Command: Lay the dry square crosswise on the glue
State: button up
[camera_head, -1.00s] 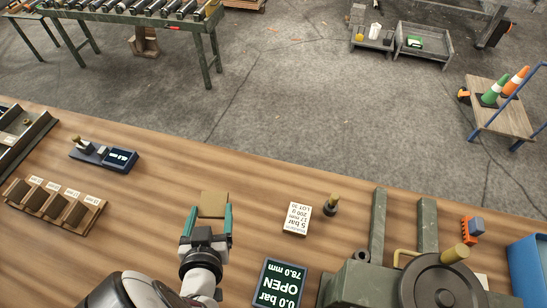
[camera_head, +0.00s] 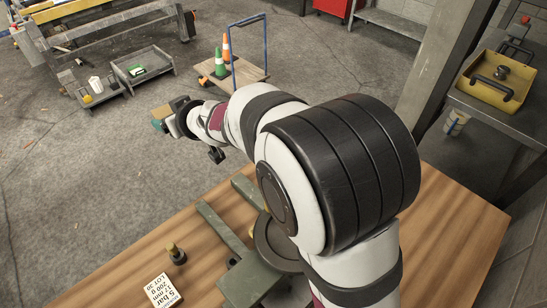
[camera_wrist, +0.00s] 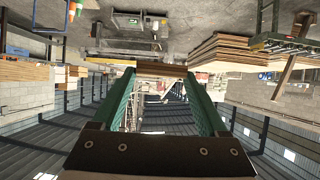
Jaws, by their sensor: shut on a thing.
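My gripper (camera_head: 160,121) is raised at the upper left of the head view, beyond the workbench's far edge, over the concrete floor. A thin tan wooden square (camera_head: 161,111) sits at its teal fingertips, partly hidden by my wrist. In the wrist view, the two teal fingers of my gripper (camera_wrist: 161,78) are shut on the square (camera_wrist: 162,67), which shows edge-on as a brown strip between the tips. I see no glue in either current view.
A cart with cones (camera_head: 232,70) stands on the floor beyond.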

jog(key=w+d+f+n, duration=0.1)
jog(key=w+d+f, duration=0.15)
jog(key=d, duration=1.05)
jog(key=w+d+f, duration=0.2)
jog(key=d+f, duration=0.1)
jog(key=d, duration=0.9)
jog(key=s+d+f, duration=0.4)
jog(key=s+d, duration=0.3)
jog(key=d, duration=0.2)
jog(key=s+d+f+g+y, duration=0.1)
jog(key=s+d+f, duration=0.3)
jog(key=s+d, duration=0.3)
jog(key=d, duration=0.3)
jog(key=shift+d+f, duration=0.15)
jog(key=shift+d, duration=0.15)
jog(key=shift+n, duration=0.3)
jog(key=x, duration=0.8)
jog(key=s+f+x, duration=0.1)
jog(key=x, duration=0.3)
jog(key=shift+w+a+f, duration=0.1)
jog(key=shift+a, duration=0.35)
notch_tip(320, 180, down, 4)
jog(key=shift+w+a+f, duration=0.1)
jog(key=shift+f, duration=0.1)
